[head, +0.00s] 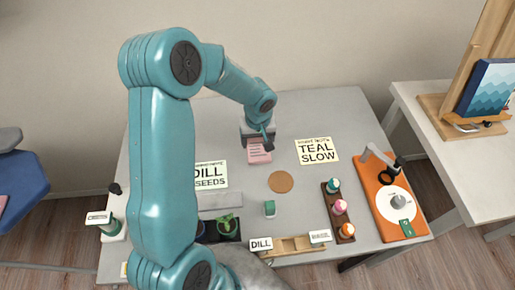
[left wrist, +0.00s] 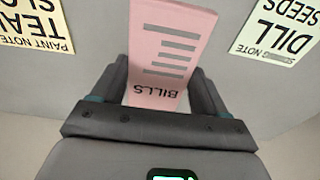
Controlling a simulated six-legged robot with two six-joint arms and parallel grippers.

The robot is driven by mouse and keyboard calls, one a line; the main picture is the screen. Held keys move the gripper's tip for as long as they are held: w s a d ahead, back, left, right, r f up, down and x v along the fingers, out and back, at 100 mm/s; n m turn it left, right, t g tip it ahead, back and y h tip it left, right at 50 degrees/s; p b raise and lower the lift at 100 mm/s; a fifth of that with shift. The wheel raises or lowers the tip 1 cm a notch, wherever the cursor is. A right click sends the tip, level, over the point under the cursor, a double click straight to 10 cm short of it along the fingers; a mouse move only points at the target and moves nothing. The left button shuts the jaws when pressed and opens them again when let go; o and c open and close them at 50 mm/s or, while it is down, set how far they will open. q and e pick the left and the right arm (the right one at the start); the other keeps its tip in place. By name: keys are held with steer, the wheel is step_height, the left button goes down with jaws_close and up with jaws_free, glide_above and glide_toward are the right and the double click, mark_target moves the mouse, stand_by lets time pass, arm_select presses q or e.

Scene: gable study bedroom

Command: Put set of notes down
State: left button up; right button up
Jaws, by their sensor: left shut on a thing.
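The pink set of notes (head: 259,152) is at the back middle of the grey table (head: 330,115). In the left wrist view, the notes (left wrist: 165,60) show grey lines and the word BILLS, upside down. I cannot tell whether the notes touch the tabletop. My right gripper is not in view.
A TEAL SLOW card (head: 317,151) lies to the right and a DILL SEEDS card (head: 210,175) to the left. A round cork coaster (head: 281,182), a small green item (head: 269,208), a rack of bottles (head: 328,195) and an orange board (head: 372,193) stand nearer. Bare table surrounds the notes.

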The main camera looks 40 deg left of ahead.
mark_target(257, 149)
arm_select(q)
steer(key=shift+f, duration=2.7)
steer(key=shift+f+b, duration=0.2)
steer(key=shift+b, duration=0.2)
steer(key=o, duration=1.1)
steer(key=shift+r, duration=0.1)
